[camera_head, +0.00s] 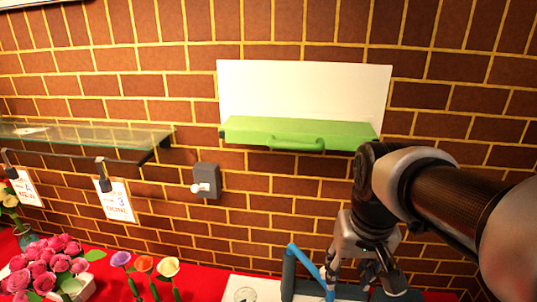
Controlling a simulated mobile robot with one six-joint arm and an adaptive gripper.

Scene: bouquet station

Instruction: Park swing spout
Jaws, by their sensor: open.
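The swing spout (307,263) looks like a blue bent tube at the bottom of the head view, rising beside a dark grey post (288,275). My gripper (362,290) points down just right of the blue tube, with its fingers apart. One finger is close to the tube's right side; I cannot tell whether they touch. The lower part of the spout and the fingertips are partly cut off by the bottom edge.
A green box with a handle (300,133) is on the brick wall before a white panel (303,90). A glass shelf (85,137) is at left. A grey switch box (207,180) is on the wall. Pink flowers (45,265) and single stems (145,264) stand on the red table (205,285).

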